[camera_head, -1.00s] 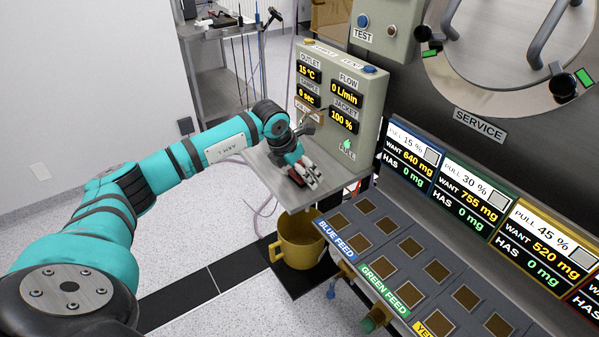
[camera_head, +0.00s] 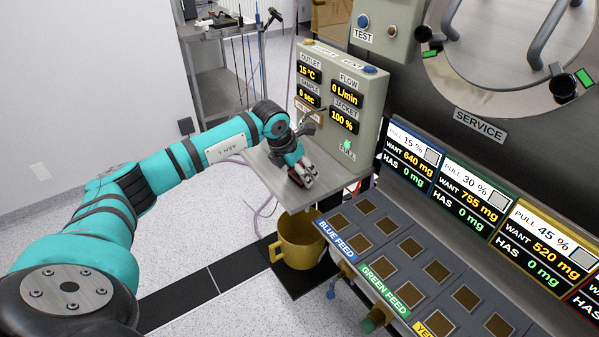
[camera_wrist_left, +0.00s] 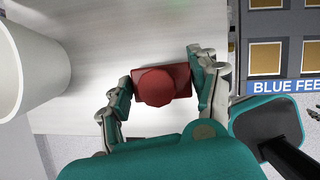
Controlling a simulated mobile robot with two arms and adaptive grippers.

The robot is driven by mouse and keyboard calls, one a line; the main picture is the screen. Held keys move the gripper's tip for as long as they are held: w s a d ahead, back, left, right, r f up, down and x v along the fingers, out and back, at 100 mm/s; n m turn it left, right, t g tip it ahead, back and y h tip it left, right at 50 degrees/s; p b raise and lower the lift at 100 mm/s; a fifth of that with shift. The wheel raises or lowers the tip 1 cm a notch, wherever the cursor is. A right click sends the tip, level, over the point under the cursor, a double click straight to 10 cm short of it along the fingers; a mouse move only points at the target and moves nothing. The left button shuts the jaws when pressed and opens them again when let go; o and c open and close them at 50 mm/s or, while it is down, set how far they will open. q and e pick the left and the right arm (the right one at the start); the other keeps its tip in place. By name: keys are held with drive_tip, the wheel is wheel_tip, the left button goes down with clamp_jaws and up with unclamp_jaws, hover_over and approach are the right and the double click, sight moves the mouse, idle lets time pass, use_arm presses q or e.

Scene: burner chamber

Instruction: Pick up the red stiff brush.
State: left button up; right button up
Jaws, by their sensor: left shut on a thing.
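The red stiff brush (camera_wrist_left: 162,84) shows in the left wrist view as a red block with a rounded knob on top. It is on or just above the grey metal shelf (camera_head: 257,168); I cannot tell whether it touches it. My left gripper (camera_wrist_left: 163,88) is shut on the brush, with one finger at each side of it. In the head view my left gripper (camera_head: 302,178) is over the shelf and hides most of the brush.
A control box (camera_head: 340,95) with displays stands behind the shelf. A yellow mug (camera_head: 297,250) is below the shelf, beside the blue feed panel (camera_head: 350,235). A white round container (camera_wrist_left: 30,65) stands at the left in the wrist view.

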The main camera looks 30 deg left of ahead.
sight(300, 163)
use_arm(q)
drive_tip(key=shift+r, duration=0.5)
wheel_tip(300, 163, up, 2)
drive_tip(key=shift+r+b, duration=0.1)
drive_tip(key=shift+b, duration=0.35)
drive_tip(key=s+d+b, duration=0.1)
drive_tip(key=s+d, duration=0.1)
drive_tip(key=s, duration=0.2)
drive_tip(key=s+d+r+b, duration=0.1)
drive_tip(key=s+d, duration=0.2)
drive_tip(key=s, duration=0.2)
drive_tip(key=s+d+b, duration=0.1)
drive_tip(key=s+d, duration=0.2)
drive_tip(key=s, duration=0.1)
drive_tip(key=shift+s+d+r, duration=0.2)
drive_tip(key=shift+s+r, duration=0.2)
